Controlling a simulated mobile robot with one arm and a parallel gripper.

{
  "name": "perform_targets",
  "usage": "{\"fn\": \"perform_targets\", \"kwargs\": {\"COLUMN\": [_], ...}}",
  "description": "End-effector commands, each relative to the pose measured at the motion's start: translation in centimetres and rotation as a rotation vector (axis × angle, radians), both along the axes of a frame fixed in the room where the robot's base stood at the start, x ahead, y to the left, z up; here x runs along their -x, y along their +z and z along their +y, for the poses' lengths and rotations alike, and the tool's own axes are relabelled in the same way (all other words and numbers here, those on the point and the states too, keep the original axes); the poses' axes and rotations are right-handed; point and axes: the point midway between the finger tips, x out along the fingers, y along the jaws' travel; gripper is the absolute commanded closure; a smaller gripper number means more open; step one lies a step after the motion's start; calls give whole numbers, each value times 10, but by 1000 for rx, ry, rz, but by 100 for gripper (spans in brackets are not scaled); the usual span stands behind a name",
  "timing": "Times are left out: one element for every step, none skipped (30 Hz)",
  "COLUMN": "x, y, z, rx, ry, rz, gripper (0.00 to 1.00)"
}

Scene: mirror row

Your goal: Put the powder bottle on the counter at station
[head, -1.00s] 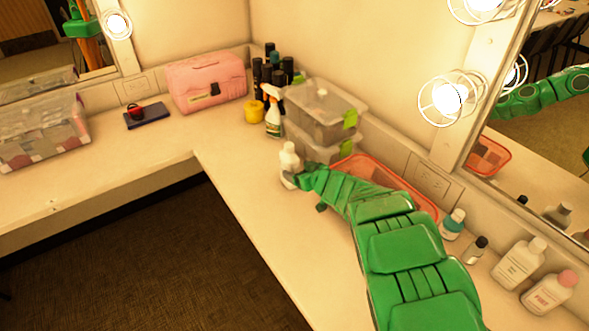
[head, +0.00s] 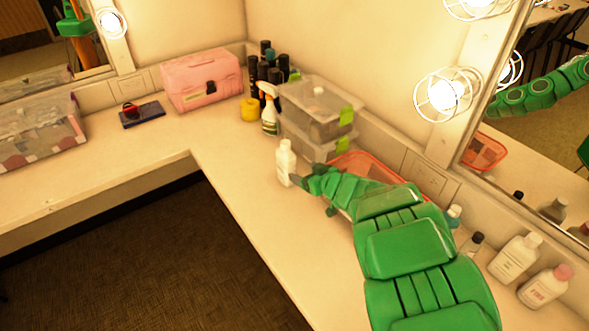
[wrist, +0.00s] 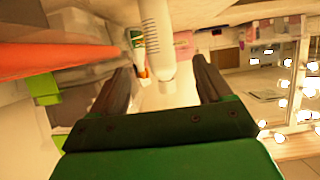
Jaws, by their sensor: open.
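A white powder bottle (head: 286,163) stands upright on the counter (head: 245,195), left of the red basket. My gripper (head: 300,184) is just to the right of the bottle at counter height, and its fingertips are partly hidden by my green arm. In the wrist view the bottle (wrist: 158,40) shows beyond and between the two dark fingers of my gripper (wrist: 164,80). The fingers are spread, with a gap on both sides of the bottle's capped end. My gripper is open and empty.
A red basket (head: 368,168), stacked clear bins (head: 318,112) and a spray bottle (head: 269,115) stand along the mirror wall. Several bottles, including a pink-capped one (head: 546,288), stand at the right. A pink case (head: 203,82) sits in the corner. The front counter strip is clear.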

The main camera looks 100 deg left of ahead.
Motion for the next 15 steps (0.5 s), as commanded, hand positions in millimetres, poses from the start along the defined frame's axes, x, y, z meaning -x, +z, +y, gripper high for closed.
{"fn": "perform_targets", "kwargs": {"x": [0, 0, 0, 0, 0, 0, 0, 0, 1, 2, 5, 9, 13, 17, 22], "y": [0, 0, 0, 0, 0, 0, 0, 0, 0, 0, 1, 2, 2, 3, 3], "z": [0, 0, 0, 0, 0, 0, 0, 0, 0, 1, 2, 4, 6, 8, 11], "rx": [0, 0, 0, 0, 0, 0, 0, 0, 0, 0, 0, -1, -1, -1, -1], "ry": [0, 0, 0, 0, 0, 0, 0, 0, 0, 1, 1, 2, 2, 3, 3], "rz": [0, 0, 0, 0, 0, 0, 0, 0, 0, 1, 1, 2, 2, 2, 2], "gripper": [22, 22, 22, 22, 22, 22, 22, 22, 22, 22, 22, 22, 22, 22, 22]}}
